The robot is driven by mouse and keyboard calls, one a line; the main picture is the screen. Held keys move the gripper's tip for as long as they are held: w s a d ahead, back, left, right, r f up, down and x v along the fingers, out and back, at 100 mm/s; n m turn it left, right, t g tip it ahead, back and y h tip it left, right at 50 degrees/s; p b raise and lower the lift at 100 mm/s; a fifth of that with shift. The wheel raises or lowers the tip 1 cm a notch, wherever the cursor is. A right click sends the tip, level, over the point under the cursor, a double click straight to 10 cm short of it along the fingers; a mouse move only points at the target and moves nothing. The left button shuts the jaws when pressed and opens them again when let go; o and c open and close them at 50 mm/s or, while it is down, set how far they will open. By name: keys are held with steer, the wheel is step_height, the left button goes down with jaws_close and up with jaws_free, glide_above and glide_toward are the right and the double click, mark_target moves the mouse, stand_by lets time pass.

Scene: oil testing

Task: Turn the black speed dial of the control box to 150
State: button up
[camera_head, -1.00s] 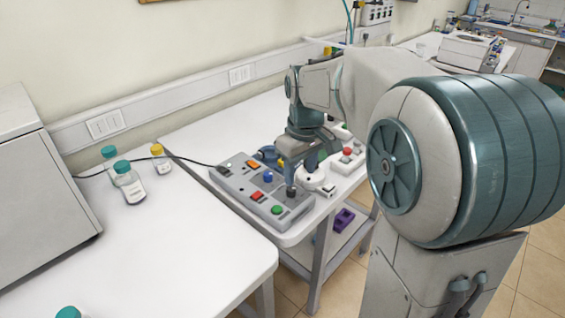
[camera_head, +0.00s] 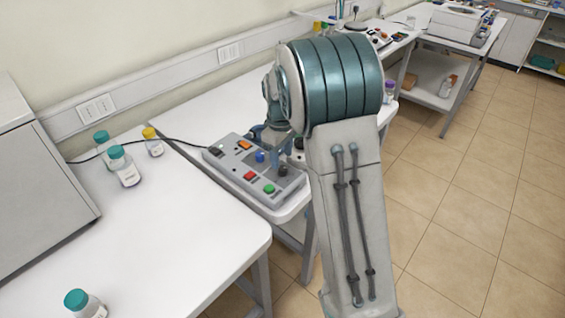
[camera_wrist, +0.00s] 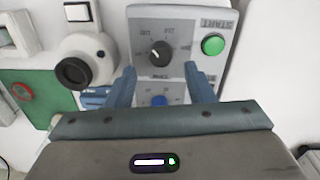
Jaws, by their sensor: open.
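The grey control box (camera_head: 228,172) lies on the white table in the head view, and its panel (camera_wrist: 188,73) fills the upper middle of the wrist view. The dial also shows in the head view (camera_head: 283,170). My gripper (camera_wrist: 163,82) is open, its blue fingers apart at the left and right, with the dial beyond the tips, between their lines. A blue knob (camera_wrist: 159,101) shows between the fingers. In the head view my arm hides most of the gripper.
A green button (camera_wrist: 213,45) is right of the dial. A white device with a round black part (camera_wrist: 74,71) is close to the left finger. Teal-capped bottles (camera_head: 125,170) and a yellow-capped bottle (camera_head: 153,145) stand on the near table (camera_head: 190,235). Open floor (camera_head: 450,200) is at right.

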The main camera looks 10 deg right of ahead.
mark_target(282, 167)
steer(key=shift+f, duration=2.15)
steer(key=c, duration=1)
steer(key=shift+w, duration=0.1)
steer(key=m+b, duration=0.1)
steer(key=m, duration=0.4)
steer(key=shift+d+m, duration=0.1)
steer(key=shift+m, duration=0.2)
steer(key=m, duration=0.6)
steer(key=shift+w+r+b, duration=0.1)
steer(key=shift+b, duration=0.25)
